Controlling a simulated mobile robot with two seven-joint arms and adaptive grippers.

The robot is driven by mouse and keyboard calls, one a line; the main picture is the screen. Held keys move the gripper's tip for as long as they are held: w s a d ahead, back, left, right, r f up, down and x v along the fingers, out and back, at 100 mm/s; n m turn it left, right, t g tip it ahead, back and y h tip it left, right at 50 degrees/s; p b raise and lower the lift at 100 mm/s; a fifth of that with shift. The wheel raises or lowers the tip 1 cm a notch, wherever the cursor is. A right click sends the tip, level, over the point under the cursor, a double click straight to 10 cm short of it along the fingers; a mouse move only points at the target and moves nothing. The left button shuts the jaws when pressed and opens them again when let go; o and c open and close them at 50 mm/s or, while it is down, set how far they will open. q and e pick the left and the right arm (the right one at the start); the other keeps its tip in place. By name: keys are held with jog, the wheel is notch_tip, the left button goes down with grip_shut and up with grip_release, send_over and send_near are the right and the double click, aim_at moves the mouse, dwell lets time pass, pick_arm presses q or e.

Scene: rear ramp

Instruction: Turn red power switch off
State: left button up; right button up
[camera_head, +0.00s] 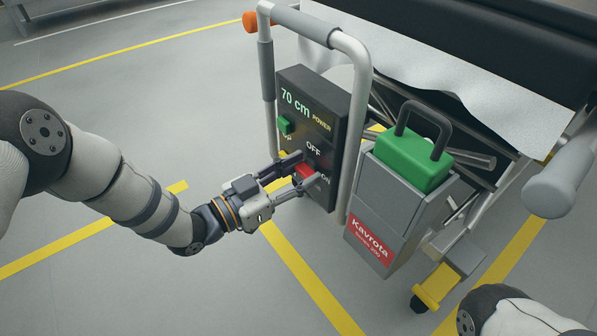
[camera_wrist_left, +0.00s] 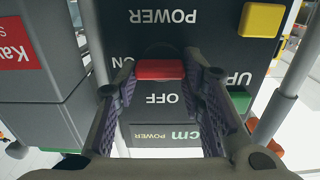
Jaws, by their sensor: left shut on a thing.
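The red power switch (camera_head: 306,171) sits on the front of a black control box (camera_head: 312,95) with OFF and ON labels beside it. My left gripper (camera_head: 309,168) reaches in from the left, its two fingers on either side of the switch and shut on it. In the left wrist view the panel appears upside down. There the red switch (camera_wrist_left: 160,69) lies between the fingertips, with ON at its left and OFF below it. The switch's exact tilt is hard to tell. My right gripper is out of view; only part of my right arm shows at the bottom right.
A green button (camera_head: 284,125) is higher on the panel, and a yellow button (camera_wrist_left: 262,19) shows in the left wrist view. A grey tubular handle frame (camera_head: 362,110) surrounds the box. A grey Kavrota unit (camera_head: 385,222) with a green, handled top (camera_head: 412,162) stands to the right.

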pick_arm(q)
jog(key=n, duration=0.4)
jog(key=shift+a+n, duration=0.1)
jog(key=shift+n, duration=0.2)
jog(key=n, duration=0.4)
jog(key=shift+w+f+n, duration=0.1)
jog(key=shift+w+n, duration=0.05)
jog(key=shift+n, duration=0.15)
jog(key=n, duration=0.4)
jog(key=shift+a+f+b, duration=0.1)
jog(key=shift+b, duration=0.3)
jog(key=shift+n+b, duration=0.5)
jog(key=shift+n, duration=1.8)
jog(key=o, duration=1.1)
jog(key=shift+o, duration=0.2)
